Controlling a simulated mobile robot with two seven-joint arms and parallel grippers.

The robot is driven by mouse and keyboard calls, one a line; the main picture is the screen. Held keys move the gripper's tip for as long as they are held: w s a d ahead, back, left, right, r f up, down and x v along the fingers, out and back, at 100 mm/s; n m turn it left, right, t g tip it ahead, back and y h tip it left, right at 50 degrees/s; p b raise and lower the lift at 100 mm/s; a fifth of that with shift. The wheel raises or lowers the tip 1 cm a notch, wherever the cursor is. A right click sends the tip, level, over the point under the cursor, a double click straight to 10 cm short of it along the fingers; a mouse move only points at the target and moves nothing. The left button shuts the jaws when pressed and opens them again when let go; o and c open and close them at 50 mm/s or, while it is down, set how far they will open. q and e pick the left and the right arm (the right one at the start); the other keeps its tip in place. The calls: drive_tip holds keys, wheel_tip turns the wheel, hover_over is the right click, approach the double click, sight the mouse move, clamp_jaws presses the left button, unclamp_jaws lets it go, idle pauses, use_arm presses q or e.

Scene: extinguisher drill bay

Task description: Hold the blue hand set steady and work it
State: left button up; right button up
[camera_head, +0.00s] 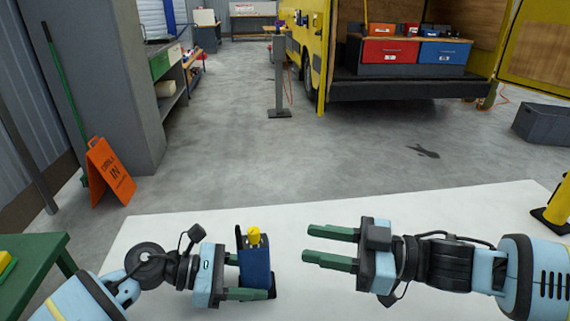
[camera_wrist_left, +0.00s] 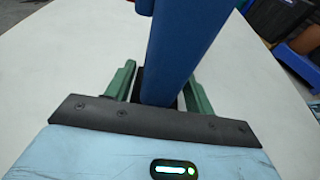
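The blue hand set (camera_head: 254,271) is an upright blue block with a yellow knob (camera_head: 254,236) on top and a dark strip along its side. My left gripper (camera_head: 245,276) has one green finger on each side of its lower part and looks shut on it. In the left wrist view the hand set (camera_wrist_left: 183,45) rises between the fingers, and its body hides part of the fingertips. My right gripper (camera_head: 332,247) is open and empty, right of the hand set and apart from it, with its fingers pointing left.
A white tabletop (camera_head: 310,220) lies under both grippers and is mostly clear. A green table (camera_head: 35,262) stands at the left edge and a yellow post (camera_head: 556,205) at the right edge. An orange sign (camera_head: 110,172) stands on the floor beyond.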

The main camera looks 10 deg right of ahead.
use_arm(q)
drive_tip(key=shift+o, duration=0.3)
drive_tip(key=shift+a, duration=0.1)
drive_tip(key=v, duration=1.1)
drive_tip(key=shift+a+r, duration=0.15)
drive_tip(key=shift+a, duration=0.25)
